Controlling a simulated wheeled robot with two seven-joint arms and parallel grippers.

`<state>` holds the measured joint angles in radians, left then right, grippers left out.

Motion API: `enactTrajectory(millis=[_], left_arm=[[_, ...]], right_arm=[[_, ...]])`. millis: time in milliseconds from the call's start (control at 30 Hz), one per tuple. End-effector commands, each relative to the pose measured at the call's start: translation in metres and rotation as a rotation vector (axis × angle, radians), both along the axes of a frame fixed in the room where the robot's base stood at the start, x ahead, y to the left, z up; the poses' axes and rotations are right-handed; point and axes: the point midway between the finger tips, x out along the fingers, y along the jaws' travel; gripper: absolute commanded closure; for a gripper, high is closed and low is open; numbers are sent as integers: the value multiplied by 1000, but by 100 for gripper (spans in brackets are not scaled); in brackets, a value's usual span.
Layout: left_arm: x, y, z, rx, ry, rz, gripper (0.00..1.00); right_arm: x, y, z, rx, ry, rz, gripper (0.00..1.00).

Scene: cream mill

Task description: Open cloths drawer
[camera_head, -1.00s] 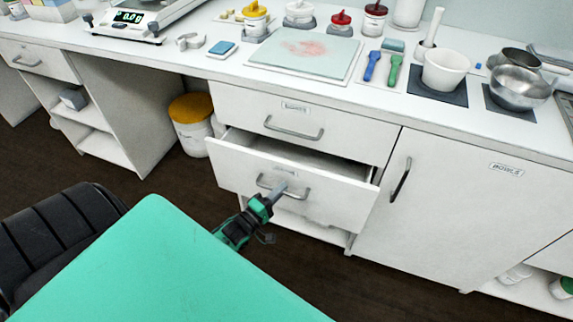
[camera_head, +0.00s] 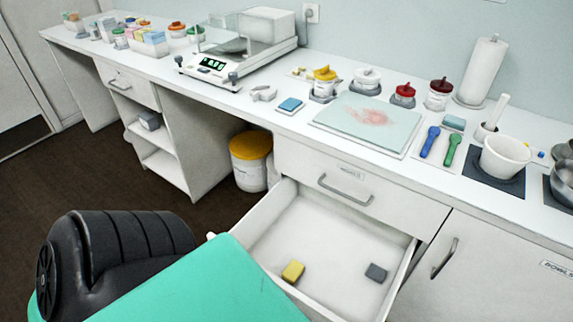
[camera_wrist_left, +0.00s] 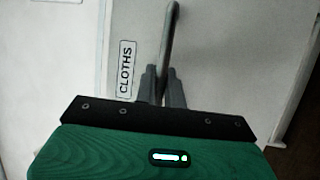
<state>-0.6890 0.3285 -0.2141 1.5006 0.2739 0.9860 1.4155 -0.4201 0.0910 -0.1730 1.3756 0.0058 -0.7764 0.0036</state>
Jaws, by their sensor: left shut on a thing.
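The cloths drawer (camera_head: 330,240) is pulled far out below a closed upper drawer in the head view. A yellow block (camera_head: 293,271) and a dark grey block (camera_head: 376,273) lie apart on its floor. The drawer's front and handle are hidden there by my green body. In the left wrist view, the white drawer front (camera_wrist_left: 128,25) carries a label reading CLOTHS (camera_wrist_left: 126,68). My left gripper (camera_wrist_left: 161,82) is shut on the grey bar handle (camera_wrist_left: 169,35) beside that label. My left gripper is hidden in the head view, and my right gripper is in neither view.
The closed upper drawer (camera_head: 345,187) has its own bar handle. The bowls cupboard door (camera_head: 475,275) is closed at the right. The worktop holds a scale (camera_head: 212,66), a board (camera_head: 360,122), jars and a mortar (camera_head: 504,156). A yellow-lidded bin (camera_head: 250,160) stands left of the drawer.

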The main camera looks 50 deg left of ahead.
Motion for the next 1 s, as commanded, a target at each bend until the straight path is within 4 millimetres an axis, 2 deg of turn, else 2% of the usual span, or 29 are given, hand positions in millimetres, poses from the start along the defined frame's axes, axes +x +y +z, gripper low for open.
enactTrajectory(millis=[100, 233, 700, 733, 800, 1000], left_arm=[[-14, -3, 0, 1, 2, -1, 100], [-23, -5, 0, 0, 1, -1, 100], [-27, -6, -1, 1, 2, -1, 100], [-27, -6, -1, 1, 2, -1, 83], [-27, -7, -1, 1, 1, -1, 70], [-27, -6, 0, 1, 0, -1, 68]], right_arm=[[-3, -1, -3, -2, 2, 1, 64], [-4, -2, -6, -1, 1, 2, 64], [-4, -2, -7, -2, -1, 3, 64], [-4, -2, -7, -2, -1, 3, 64], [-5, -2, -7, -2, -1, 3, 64], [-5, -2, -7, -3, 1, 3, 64]])
